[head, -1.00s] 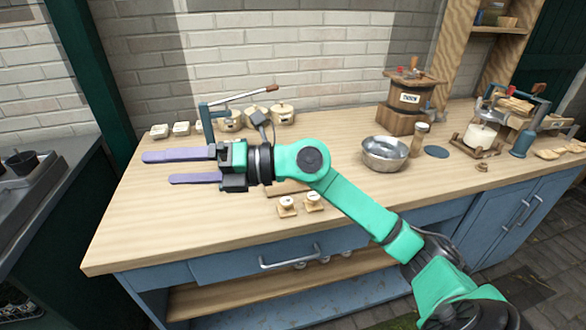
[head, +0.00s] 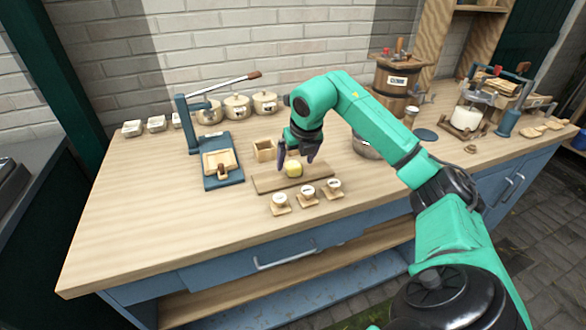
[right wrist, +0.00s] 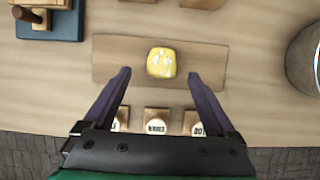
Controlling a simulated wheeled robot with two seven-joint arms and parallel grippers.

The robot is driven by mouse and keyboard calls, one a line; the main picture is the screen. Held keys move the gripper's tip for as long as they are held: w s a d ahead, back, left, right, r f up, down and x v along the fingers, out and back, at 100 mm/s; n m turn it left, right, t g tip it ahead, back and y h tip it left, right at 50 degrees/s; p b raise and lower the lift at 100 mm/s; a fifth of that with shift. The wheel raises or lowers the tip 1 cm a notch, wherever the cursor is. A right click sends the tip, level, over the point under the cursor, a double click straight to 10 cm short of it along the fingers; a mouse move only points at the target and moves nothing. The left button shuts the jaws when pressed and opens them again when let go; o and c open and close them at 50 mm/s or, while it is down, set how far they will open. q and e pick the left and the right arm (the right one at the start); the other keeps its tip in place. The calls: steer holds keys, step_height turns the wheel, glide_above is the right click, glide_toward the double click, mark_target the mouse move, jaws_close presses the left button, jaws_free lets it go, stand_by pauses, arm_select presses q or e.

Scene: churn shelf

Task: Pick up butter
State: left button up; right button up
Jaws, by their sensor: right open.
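The butter (head: 294,169) is a small yellow block on a flat wooden board (head: 262,184) in the middle of the worktop. In the right wrist view the butter (right wrist: 161,62) shows pale marks on its top and lies on the board (right wrist: 207,58), ahead of the fingertips and between their lines. My right gripper (head: 296,158) points down at the butter with its purple fingers apart. In the right wrist view the open gripper (right wrist: 160,74) is empty, with clear space on both sides of the butter. My left gripper is not in view.
Several small labelled stamps (head: 307,193) stand just in front of the board. A wooden box (head: 264,150) and a blue lever press (head: 222,160) are to the left. A metal bowl (head: 366,148) stands to the right, partly behind my arm. The front left worktop is clear.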

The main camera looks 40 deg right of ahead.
mark_target(295, 167)
steer(key=x, duration=0.3)
steer(key=shift+s+d, duration=0.1)
steer(key=shift+f, duration=0.25)
jaws_close()
steer(key=shift+r, duration=0.15)
